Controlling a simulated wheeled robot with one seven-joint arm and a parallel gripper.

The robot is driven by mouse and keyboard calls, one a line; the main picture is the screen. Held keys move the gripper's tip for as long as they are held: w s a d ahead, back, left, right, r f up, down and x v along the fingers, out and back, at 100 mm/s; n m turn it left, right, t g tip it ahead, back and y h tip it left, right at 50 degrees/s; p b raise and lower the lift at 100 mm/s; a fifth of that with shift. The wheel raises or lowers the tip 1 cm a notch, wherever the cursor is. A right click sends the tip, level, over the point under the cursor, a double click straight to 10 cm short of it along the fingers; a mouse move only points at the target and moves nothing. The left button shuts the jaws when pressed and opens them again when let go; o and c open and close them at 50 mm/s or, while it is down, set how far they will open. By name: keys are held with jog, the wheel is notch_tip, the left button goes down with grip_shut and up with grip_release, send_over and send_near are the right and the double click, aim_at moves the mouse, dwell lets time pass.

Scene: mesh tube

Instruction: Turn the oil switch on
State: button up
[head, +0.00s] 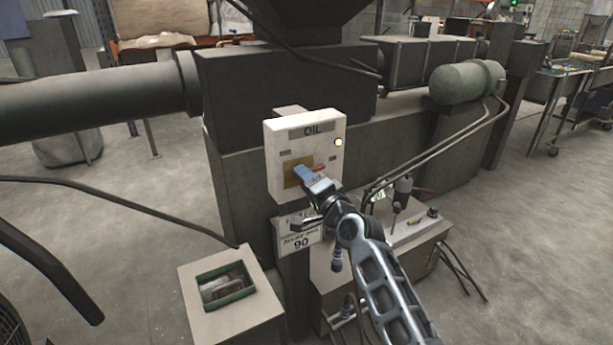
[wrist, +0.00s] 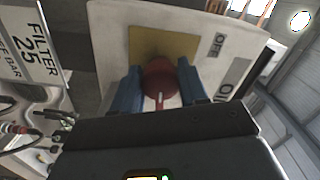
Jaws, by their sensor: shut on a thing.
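The oil switch box (head: 305,133) is white, marked OIL, and stands on the machine's front. It also shows in the wrist view (wrist: 115,25), seen tilted. A yellow square plate (head: 289,178) lies behind the switch's red knob (wrist: 158,82). The knob has a pale line on it and sits between the two blue fingers of my gripper (wrist: 160,78). In the head view my gripper (head: 306,174) reaches the box from the lower right and hides most of the knob; a bit of red shows beside the fingers. My gripper is shut on the knob.
A white lamp (head: 338,142) shows on the box's right side. A sign (head: 300,238) hangs below the box. A grey box with a green-rimmed opening (head: 225,284) stands at lower left. Hoses and a small unit (head: 410,226) are at right. Open floor (head: 520,250) lies right.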

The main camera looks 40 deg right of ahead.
jog(key=shift+a+f+m, duration=0.1)
jog(key=shift+m, duration=0.5)
jog(key=shift+p, duration=0.3)
jog(key=o, duration=1)
jog(key=v, duration=0.7)
jog(key=shift+s+a+b, duration=0.1)
jog(key=shift+s+b, duration=0.2)
jog(key=shift+s, duration=0.1)
